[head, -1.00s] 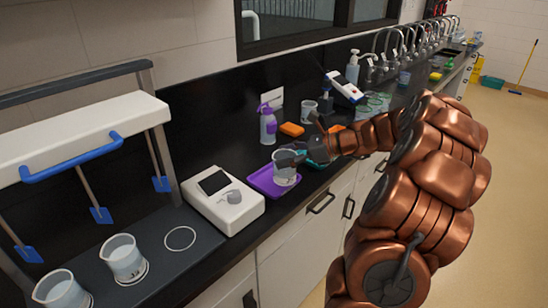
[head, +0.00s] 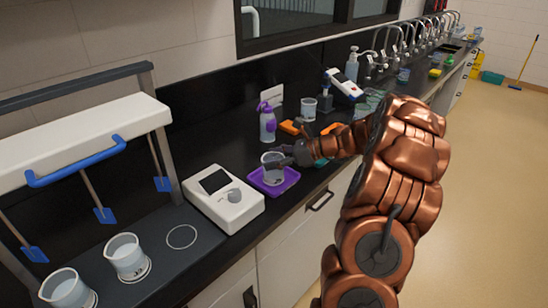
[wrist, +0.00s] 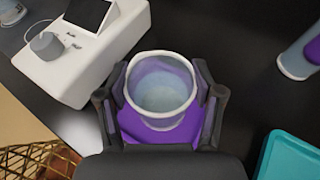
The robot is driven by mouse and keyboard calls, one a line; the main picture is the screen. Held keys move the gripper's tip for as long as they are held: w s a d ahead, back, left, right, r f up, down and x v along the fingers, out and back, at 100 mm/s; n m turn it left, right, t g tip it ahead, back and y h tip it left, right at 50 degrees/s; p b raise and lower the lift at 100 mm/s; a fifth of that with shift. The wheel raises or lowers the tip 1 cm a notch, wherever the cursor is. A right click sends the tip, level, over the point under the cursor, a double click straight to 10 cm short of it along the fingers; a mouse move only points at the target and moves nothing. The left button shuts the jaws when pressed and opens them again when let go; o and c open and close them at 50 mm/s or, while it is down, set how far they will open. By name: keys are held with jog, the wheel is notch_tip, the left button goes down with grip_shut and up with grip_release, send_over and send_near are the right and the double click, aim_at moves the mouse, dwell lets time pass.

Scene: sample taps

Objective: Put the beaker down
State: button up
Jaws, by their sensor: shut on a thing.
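A clear beaker (head: 272,168) with a pale rim is upright over the purple tray (head: 290,181) on the black counter. In the wrist view the beaker (wrist: 161,88) stands between both fingers, with the purple tray (wrist: 150,130) right beneath it. My gripper (head: 284,160) is shut on the beaker from its right side. Whether the beaker's base touches the tray is hard to tell.
A white device with a knob (head: 224,200) stands left of the tray. A purple-topped bottle (head: 267,124) and another beaker (head: 308,108) stand behind. Two beakers (head: 127,256) sit on the stirrer base at left. A teal tray (wrist: 290,155) lies to the right.

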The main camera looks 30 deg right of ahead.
dwell(0.3)
jog(key=o, duration=1.7)
jog(key=shift+c, duration=0.2)
jog(key=b+v, duration=0.2)
jog(key=v, duration=1)
jog(key=s+a+n+g, duration=0.3)
jog(key=a+n, duration=0.1)
jog(key=a, duration=0.5)
jog(key=s+a+n+g+h, duration=0.1)
jog(key=s+a+n+g, duration=0.3)
jog(key=a, duration=0.6)
jog(key=s+a+n+g, duration=0.1)
jog(key=a+n, duration=0.4)
jog(key=a, duration=0.4)
jog(key=s+a+f+n+g+h, duration=0.3)
jog(key=s+a+n, duration=0.3)
jog(key=s, duration=0.4)
jog(key=s+d+f+n+h, duration=0.2)
jog(key=s+n+h, duration=0.3)
jog(key=s+n, duration=0.3)
jog(key=s+f, duration=0.1)
jog(key=s, duration=0.3)
jog(key=shift+f, duration=0.25)
